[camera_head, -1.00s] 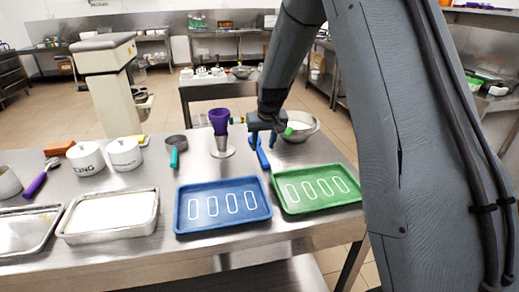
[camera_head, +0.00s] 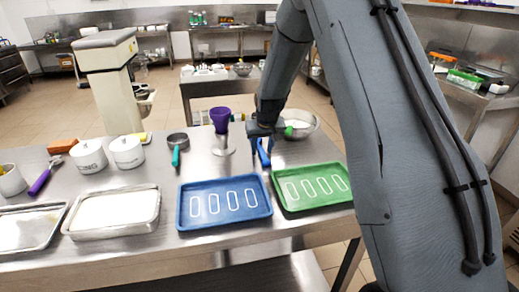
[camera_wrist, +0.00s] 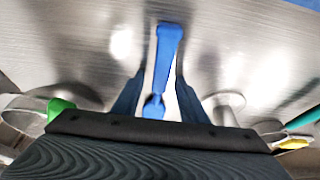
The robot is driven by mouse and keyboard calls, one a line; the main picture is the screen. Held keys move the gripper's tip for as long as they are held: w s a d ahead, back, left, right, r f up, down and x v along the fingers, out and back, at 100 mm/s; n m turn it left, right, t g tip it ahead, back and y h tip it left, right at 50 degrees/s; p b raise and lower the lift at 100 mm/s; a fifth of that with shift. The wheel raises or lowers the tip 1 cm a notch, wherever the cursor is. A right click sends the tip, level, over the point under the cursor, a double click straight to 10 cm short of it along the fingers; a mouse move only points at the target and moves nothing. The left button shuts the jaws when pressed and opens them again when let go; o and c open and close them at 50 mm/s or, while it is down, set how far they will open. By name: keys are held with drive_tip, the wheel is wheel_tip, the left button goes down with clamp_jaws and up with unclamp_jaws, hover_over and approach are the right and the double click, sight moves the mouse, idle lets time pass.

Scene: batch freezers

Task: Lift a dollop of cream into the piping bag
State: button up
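The purple piping bag (camera_head: 220,115) stands upright in a metal holder on the steel table. A steel bowl (camera_head: 309,132) with white contents, probably the cream, stands right of it, and a green-ended tool (camera_head: 290,131) reaches over its rim. A blue tool (camera_head: 264,153) lies on the table between holder and bowl. My gripper (camera_head: 261,146) points down over the blue tool. In the wrist view the blue tool (camera_wrist: 168,45) runs between my two spread fingers (camera_wrist: 158,98), with gaps beside it. The bowl's inside is partly hidden by my arm.
A blue tray (camera_head: 224,202) and a green tray (camera_head: 311,187) lie in front. A teal-handled pan (camera_head: 177,142), two white pots (camera_head: 108,155), a purple-handled scoop (camera_head: 40,182) and metal trays (camera_head: 113,211) are to the left.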

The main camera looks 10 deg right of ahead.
clamp_jaws()
drive_tip(key=shift+r, duration=0.1)
wheel_tip(320, 180, up, 10)
drive_tip(key=b, duration=0.3)
drive_tip(key=c, duration=0.7)
unclamp_jaws()
clamp_jaws()
